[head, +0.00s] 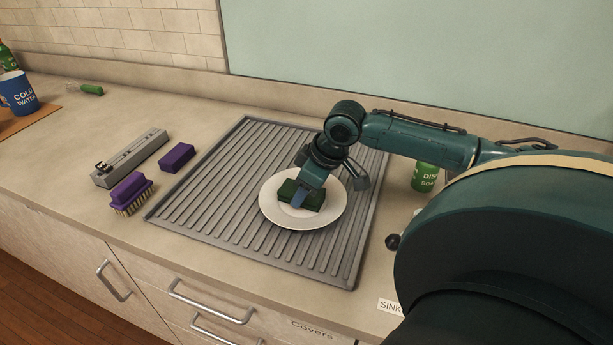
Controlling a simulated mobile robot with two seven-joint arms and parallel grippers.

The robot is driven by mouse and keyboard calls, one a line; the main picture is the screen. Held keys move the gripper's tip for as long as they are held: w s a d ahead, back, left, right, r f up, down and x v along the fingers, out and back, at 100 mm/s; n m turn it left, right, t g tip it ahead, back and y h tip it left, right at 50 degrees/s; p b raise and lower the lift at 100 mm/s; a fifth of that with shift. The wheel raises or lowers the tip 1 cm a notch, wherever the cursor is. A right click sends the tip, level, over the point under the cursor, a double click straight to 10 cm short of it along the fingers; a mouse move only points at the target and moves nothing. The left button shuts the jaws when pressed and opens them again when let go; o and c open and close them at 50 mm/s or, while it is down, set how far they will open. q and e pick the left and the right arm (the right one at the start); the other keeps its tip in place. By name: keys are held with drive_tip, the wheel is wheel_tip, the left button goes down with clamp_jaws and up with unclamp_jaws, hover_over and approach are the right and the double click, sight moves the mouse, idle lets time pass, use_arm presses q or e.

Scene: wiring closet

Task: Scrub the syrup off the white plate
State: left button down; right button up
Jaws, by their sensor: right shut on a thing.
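The white plate (325,213) lies on the grey ribbed drying mat (215,207), near its right side. My right gripper (299,197) is over the plate, pointing down, and is shut on a dark green sponge (313,199). The sponge is at the plate's surface; I cannot tell whether it presses on it. The sponge and gripper hide the middle of the plate, and no syrup can be made out on the part that shows. My left gripper is not in view.
A purple sponge (177,157), a purple brush (130,193) and a grey bar-shaped holder (130,158) lie left of the mat. A green soap bottle (425,176) stands right, partly behind my arm. A blue mug (18,94) and a green-handled tool (91,90) are far left.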

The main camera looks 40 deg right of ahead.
drive_tip(key=shift+s, duration=0.1)
drive_tip(key=shift+s+d+p, duration=0.3)
drive_tip(key=shift+s+p, duration=0.05)
drive_tip(key=shift+s, duration=0.1)
drive_tip(key=shift+s+d+f, duration=0.15)
drive_tip(key=shift+s, duration=0.4)
drive_tip(key=shift+w, duration=0.1)
drive_tip(key=shift+w+a, duration=0.5)
drive_tip(key=shift+w, duration=0.4)
